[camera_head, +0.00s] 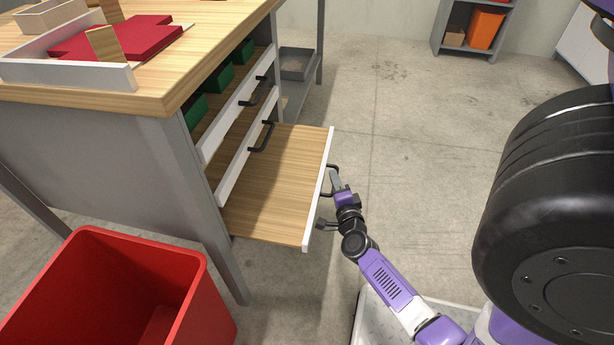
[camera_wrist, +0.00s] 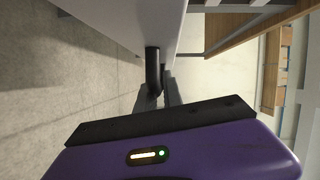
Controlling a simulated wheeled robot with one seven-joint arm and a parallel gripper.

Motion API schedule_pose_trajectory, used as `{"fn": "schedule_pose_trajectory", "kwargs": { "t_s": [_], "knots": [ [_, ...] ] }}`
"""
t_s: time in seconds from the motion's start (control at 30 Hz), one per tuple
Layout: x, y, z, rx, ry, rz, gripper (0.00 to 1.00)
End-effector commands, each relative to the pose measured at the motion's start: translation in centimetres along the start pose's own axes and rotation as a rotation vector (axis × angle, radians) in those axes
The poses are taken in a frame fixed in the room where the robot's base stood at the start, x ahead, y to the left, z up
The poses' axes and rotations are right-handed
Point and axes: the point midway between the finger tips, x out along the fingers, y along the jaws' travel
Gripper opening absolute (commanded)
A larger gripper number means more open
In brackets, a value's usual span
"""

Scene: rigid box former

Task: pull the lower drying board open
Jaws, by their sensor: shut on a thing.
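The lower drying board (camera_head: 275,185) is a flat wooden board with a white front edge, pulled well out from the workbench (camera_head: 150,150). Its dark bar handle (camera_head: 333,168) is on the white front. My gripper (camera_head: 335,180) is at the front of the board, shut on the handle. In the wrist view the dark handle (camera_wrist: 153,68) meets the fingertips (camera_wrist: 160,95) beside the pale front panel (camera_wrist: 120,15). The fingers hide part of the handle in the head view.
Two white-fronted boards with dark handles (camera_head: 262,138) sit above, closer in. Green bins (camera_head: 218,82) stand on the shelf. A red bin (camera_head: 130,290) stands on the floor at the lower left. Red pieces and a white tray lie on the bench top. Floor at right is clear (camera_head: 420,150).

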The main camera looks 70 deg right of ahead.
Motion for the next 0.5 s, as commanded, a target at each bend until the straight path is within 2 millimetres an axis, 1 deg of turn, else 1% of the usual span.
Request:
{"fn": "schedule_pose_trajectory", "kwargs": {
  "t_s": [0.03, 0.2, 0.33, 0.5],
  "knots": [
    [-0.7, 0.8, -1.2, -0.005, -0.001, 0.002, 0.00],
    [-2.0, 1.6, -4.7, -0.003, -0.002, 0.002, 0.00],
    [-2.8, 1.9, -6.4, -0.002, -0.003, 0.002, 0.00],
    [-3.3, 2.0, -7.6, -0.002, -0.004, 0.002, 0.00]
  ]
}}
